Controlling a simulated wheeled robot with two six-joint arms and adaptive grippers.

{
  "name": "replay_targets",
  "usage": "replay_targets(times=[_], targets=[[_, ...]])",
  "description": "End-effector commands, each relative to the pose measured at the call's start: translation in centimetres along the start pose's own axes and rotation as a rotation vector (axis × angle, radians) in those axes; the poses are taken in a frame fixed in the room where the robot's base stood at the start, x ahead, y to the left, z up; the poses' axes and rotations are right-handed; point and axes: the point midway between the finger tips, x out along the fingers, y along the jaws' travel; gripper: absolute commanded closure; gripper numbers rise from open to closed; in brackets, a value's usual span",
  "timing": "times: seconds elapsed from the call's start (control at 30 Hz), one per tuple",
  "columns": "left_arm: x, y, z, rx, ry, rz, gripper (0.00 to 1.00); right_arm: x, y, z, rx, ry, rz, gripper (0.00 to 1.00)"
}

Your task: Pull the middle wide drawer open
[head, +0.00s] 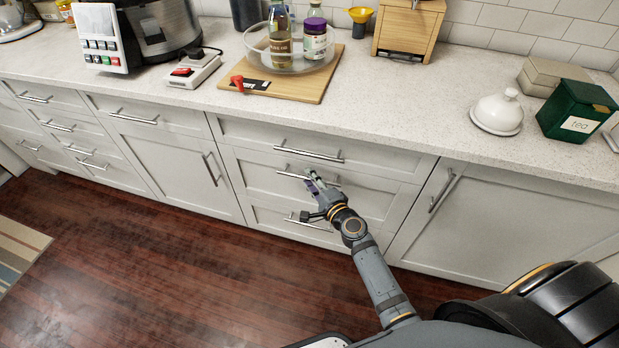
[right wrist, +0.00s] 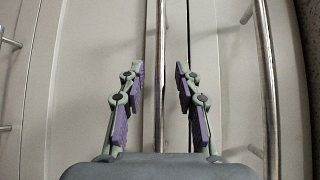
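The middle wide drawer (head: 257,173) is in the centre of the head view, in a stack of three white fronts, and looks shut. Its bar handle (head: 289,174) also shows in the right wrist view (right wrist: 160,50). There the bar runs lengthwise between the two fingers of my right gripper (right wrist: 158,68), with a gap on each side. In the head view my right gripper (head: 314,181) is at this handle and hides part of it. It is open and holds nothing. How deep the bar sits between the fingers is unclear. My left gripper is not in view.
The top drawer handle (head: 308,153) is above and the bottom drawer handle (head: 300,223) below. Cupboard doors flank the stack. The counter (head: 400,110) carries a cutting board (head: 318,88), glass bowl, bottles and a green tea box (head: 577,110). The wooden floor (head: 180,270) in front is clear.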

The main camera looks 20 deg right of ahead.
Motion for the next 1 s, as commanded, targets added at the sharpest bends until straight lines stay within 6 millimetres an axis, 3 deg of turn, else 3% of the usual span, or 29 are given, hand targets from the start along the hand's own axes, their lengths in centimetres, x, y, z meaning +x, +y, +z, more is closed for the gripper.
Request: replay_targets(times=[0.37, 0.6, 1.0], targets=[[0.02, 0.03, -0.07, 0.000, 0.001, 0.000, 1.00, 0.92, 0.02, 0.03, 0.001, 0.000, 0.000, 0.66], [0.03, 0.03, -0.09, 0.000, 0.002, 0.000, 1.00, 0.90, 0.02, 0.02, 0.000, 0.000, 0.000, 0.99], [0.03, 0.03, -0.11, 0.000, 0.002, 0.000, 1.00, 0.88, 0.04, 0.01, 0.000, 0.000, 0.001, 1.00]])
